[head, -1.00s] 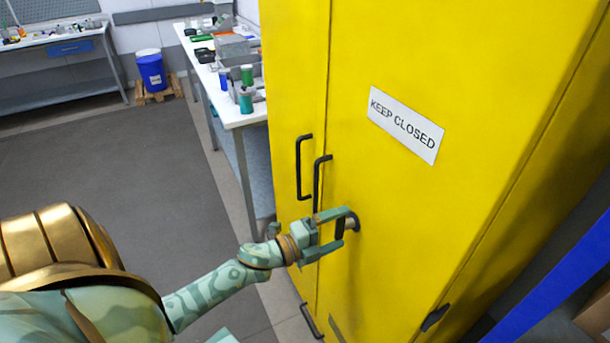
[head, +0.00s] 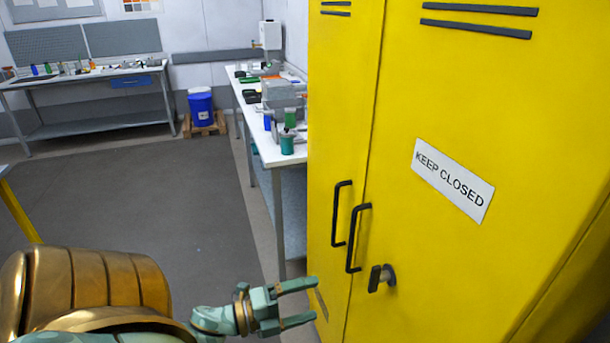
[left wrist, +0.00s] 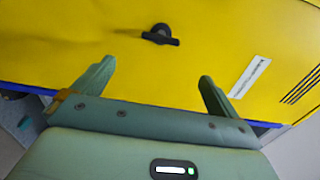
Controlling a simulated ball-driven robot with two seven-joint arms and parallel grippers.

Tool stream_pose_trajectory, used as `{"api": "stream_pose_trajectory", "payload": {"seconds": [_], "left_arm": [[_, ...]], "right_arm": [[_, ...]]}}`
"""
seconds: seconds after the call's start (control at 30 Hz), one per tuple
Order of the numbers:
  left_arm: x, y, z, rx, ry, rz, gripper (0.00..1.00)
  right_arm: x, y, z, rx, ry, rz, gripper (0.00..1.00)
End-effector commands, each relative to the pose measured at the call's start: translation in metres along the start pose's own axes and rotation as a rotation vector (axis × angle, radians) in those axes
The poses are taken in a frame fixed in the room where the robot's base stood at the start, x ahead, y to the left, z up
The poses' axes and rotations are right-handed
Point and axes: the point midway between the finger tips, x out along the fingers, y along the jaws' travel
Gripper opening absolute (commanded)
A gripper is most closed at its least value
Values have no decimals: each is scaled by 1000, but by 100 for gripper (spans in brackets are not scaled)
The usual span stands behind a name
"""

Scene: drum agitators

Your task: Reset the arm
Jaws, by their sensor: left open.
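My left gripper (head: 300,303) is open and empty in the head view, low and to the left of a dark latch knob (head: 381,278) on a yellow cabinet (head: 440,110). In the left wrist view the two green fingers of my left gripper (left wrist: 155,82) are spread wide. The same knob (left wrist: 160,34) shows ahead of them and apart from them, with nothing between the fingers. The cabinet doors look closed. My right gripper is not in view.
Two black handles (head: 355,238) stand out from the cabinet doors beside the knob. A white-topped workbench (head: 268,150) with several items stands left of the cabinet. A blue bin (head: 202,106) sits on a pallet at the back. The grey floor (head: 130,190) at left is clear.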

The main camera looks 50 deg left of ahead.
Motion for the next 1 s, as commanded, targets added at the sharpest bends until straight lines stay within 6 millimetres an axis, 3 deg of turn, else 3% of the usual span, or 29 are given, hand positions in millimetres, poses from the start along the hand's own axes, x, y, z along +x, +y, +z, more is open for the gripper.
{"api": "stream_pose_trajectory", "payload": {"seconds": [0.37, 0.47, 0.57, 0.6, 0.73, 0.87, 0.9, 1.0], "left_arm": [[0, 1, 1, -18, -3, 3, 98], [-6, 20, 19, -123, -95, 57, 98], [-30, 78, 39, -303, -248, 175, 98], [-44, 108, 44, -392, -324, 231, 98], [-103, 210, 36, -691, -597, 423, 98], [-169, 298, -9, -944, -858, 625, 98], [-189, 320, -30, -1012, -934, 690, 98], [-236, 361, -88, -1146, -1108, 857, 98]], "right_arm": [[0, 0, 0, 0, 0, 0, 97], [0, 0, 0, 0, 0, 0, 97], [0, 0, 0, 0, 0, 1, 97], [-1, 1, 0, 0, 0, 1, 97], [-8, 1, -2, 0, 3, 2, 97], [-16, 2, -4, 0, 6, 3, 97], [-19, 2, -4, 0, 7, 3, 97], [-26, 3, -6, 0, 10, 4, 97]]}}
